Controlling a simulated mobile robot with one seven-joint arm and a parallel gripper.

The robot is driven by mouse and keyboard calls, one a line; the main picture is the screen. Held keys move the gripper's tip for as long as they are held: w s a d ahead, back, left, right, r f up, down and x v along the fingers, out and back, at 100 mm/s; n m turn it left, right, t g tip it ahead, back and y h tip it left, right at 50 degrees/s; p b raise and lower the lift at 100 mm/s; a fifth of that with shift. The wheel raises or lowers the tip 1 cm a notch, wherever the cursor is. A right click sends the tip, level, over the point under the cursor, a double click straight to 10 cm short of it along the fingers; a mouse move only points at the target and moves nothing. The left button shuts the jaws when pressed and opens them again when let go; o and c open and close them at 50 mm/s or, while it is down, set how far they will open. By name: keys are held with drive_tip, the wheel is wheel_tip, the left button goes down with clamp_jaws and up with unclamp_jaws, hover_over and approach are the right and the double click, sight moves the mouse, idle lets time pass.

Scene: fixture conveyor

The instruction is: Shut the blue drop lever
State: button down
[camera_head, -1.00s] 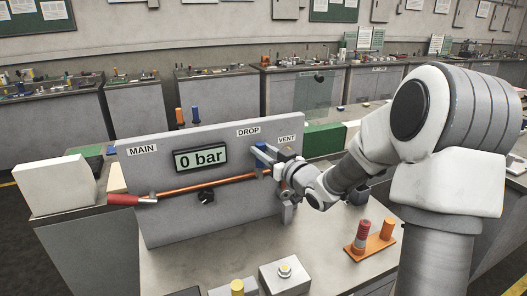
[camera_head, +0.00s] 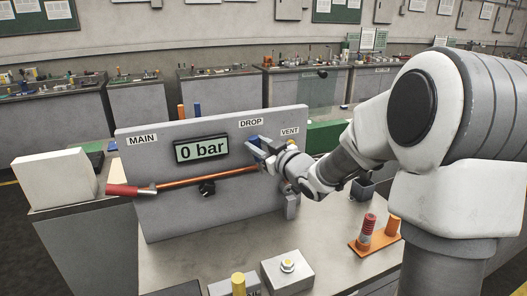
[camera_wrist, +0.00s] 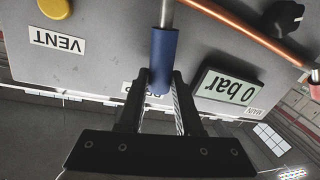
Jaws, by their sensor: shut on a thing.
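The blue drop lever (camera_wrist: 162,55) has a blue sleeve on a metal stem. In the wrist view, which is upside down, it stands across the copper pipe (camera_wrist: 245,25), its blue end by the partly hidden DROP label. In the head view its blue handle (camera_head: 254,142) shows just below DROP, partly covered by my gripper (camera_head: 268,150). My gripper's fingers (camera_wrist: 161,80) lie on both sides of the blue sleeve and are shut on it. The display (camera_head: 201,148) on the grey panel (camera_head: 165,215) reads 0 bar.
A red-handled lever (camera_head: 128,190) points left along the pipe below MAIN. A black knob (camera_head: 207,188) sits under the display. A yellow knob (camera_wrist: 55,8) is near VENT. An orange stand (camera_head: 375,240) with pegs and a grey button box (camera_head: 287,270) stand on the bench in front.

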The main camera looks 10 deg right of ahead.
drive_tip(key=a+n+b, duration=0.1)
drive_tip(key=b, duration=0.1)
drive_tip(key=a+f+n+b, duration=0.1)
drive_tip(key=b, duration=0.1)
drive_tip(key=a+f+n+h+b, duration=0.1)
drive_tip(key=n+b, duration=0.1)
drive_tip(key=shift+s+a+f+g+b, duration=0.25)
drive_tip(key=shift+s+a+g+b, duration=0.05)
drive_tip(key=shift+s, duration=0.1)
drive_tip(key=a+f+n+b, duration=0.1)
drive_tip(key=b, duration=0.2)
drive_tip(key=a+f+n+b, duration=0.1)
drive_tip(key=n+b, duration=0.1)
drive_tip(key=b, duration=0.1)
drive_tip(key=shift+s+h, duration=0.15)
drive_tip(key=shift+h, duration=0.15)
drive_tip(key=n+b, duration=0.1)
drive_tip(key=b, duration=0.1)
drive_tip(key=a+f+n+h+b, duration=0.1)
drive_tip(key=b, duration=0.1)
drive_tip(key=shift+s+f+n, duration=0.1)
drive_tip(key=shift+f+n, duration=0.2)
drive_tip(key=c, duration=0.6)
unclamp_jaws()
drive_tip(key=shift+r, duration=0.1)
